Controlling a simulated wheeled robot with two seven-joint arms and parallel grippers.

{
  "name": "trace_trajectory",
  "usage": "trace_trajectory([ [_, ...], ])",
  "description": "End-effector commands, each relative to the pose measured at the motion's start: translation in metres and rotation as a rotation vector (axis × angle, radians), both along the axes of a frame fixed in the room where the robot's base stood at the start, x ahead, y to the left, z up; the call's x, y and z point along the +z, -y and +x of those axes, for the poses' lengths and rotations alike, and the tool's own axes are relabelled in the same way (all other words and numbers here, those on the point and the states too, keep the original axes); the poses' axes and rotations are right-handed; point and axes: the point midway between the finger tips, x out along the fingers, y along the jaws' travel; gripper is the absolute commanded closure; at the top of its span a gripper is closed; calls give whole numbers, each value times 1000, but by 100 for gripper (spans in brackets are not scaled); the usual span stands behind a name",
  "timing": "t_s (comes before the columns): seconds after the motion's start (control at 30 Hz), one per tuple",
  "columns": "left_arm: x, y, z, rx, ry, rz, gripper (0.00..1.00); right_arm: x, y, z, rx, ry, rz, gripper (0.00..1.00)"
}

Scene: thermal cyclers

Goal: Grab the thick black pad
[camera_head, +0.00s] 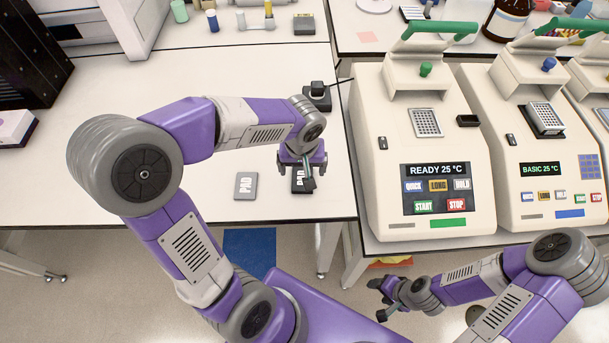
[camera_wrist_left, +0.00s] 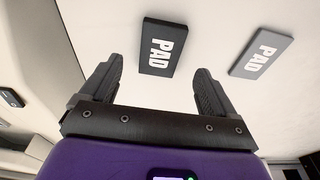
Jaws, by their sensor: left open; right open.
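A black pad with white "PAD" lettering (camera_head: 299,186) lies flat near the front right edge of the white table, partly hidden by my left gripper (camera_head: 303,178). In the left wrist view the black pad (camera_wrist_left: 163,47) lies beyond and between the two open fingertips of the left gripper (camera_wrist_left: 156,78), with nothing held. A grey pad with the same lettering (camera_head: 246,186) lies to its left and also shows in the wrist view (camera_wrist_left: 262,53). My right gripper (camera_head: 380,298) is open and empty, low in front of the machine bench.
A thermal cycler reading "READY 25 °C" (camera_head: 423,205) stands right of the table across a narrow gap, with another (camera_head: 540,150) beside it. A small black device (camera_head: 317,97) stands behind my left gripper. The table's left front (camera_head: 120,200) is mostly clear.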

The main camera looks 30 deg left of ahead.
Motion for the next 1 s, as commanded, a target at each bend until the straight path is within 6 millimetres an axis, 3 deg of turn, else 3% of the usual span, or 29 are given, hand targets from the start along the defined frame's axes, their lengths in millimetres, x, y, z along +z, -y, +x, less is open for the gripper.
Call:
trace_trajectory([
  [0.23, -39, -2, 3, -1, -3, 0, 11, -12, 0, 0, 0, 0, 0, 42],
  [0.57, -46, -3, 5, 0, 0, -1, 11, -13, 0, 0, 0, 1, 0, 42],
  [0.9, -45, -3, 4, -1, 0, -1, 61, -13, 0, 0, 0, 1, 0, 42],
  [1.0, -45, -3, 5, -1, 0, -1, 71, -13, 0, 0, 0, 1, 0, 42],
])
